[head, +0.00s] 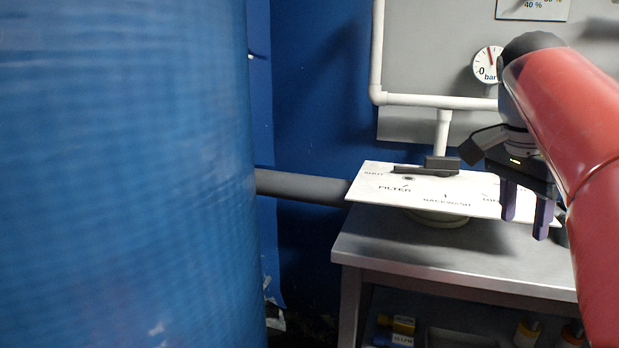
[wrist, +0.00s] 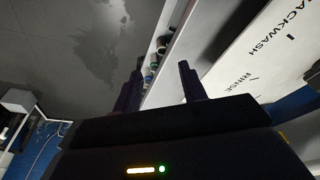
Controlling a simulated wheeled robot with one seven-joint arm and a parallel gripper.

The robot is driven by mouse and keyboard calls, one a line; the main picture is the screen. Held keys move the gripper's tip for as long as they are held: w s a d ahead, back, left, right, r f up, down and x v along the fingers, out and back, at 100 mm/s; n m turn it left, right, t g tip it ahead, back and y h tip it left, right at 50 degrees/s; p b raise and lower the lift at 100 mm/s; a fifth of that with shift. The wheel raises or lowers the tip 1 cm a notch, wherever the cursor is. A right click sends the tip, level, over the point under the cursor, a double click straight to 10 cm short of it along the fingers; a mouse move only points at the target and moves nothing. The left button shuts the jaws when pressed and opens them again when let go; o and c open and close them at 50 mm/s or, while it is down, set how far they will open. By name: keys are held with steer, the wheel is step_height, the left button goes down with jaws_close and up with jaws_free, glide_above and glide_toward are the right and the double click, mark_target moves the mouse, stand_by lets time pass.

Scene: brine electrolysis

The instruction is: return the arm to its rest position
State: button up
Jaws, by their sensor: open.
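My red arm (head: 575,120) comes in from the right in the head view. My gripper (head: 525,210) hangs at its end with the fingers pointing down, apart from each other and with nothing between them. It is in front of the right part of the white valve plate, and whether it touches the plate cannot be told. In the wrist view my gripper (wrist: 158,85) shows both fingers spread and empty. The white plate (head: 375,185) bears the words FILTER and BACKWASH and a dark handle (head: 428,168). The plate also shows in the wrist view (wrist: 255,55), right of the fingers.
A large blue tank (head: 125,170) fills the left. A grey pipe (head: 300,187) runs from it towards the plate. A metal table (head: 450,262) stands under the plate, with yellow and blue items (head: 400,325) below. A pressure gauge (head: 487,65) and white pipes (head: 440,100) are behind.

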steer(key=s+a+f+n+t+y, duration=0.1)
steer(key=s+a+f+n, duration=0.3)
steer(key=f, duration=0.3)
steer(key=s+a+f+n+t, duration=0.2)
steer(key=s+a+f+n, duration=0.2)
steer(key=a+f+n, duration=0.2)
steer(key=s+a+f+n+t+y, duration=0.1)
steer(key=s+a+f+n, duration=0.3)
steer(key=f, duration=0.6)
steer(key=shift+s+a+n+t+y, duration=0.25)
steer(key=shift+a+n+t, duration=0.2)
steer(key=shift+a, duration=0.3)
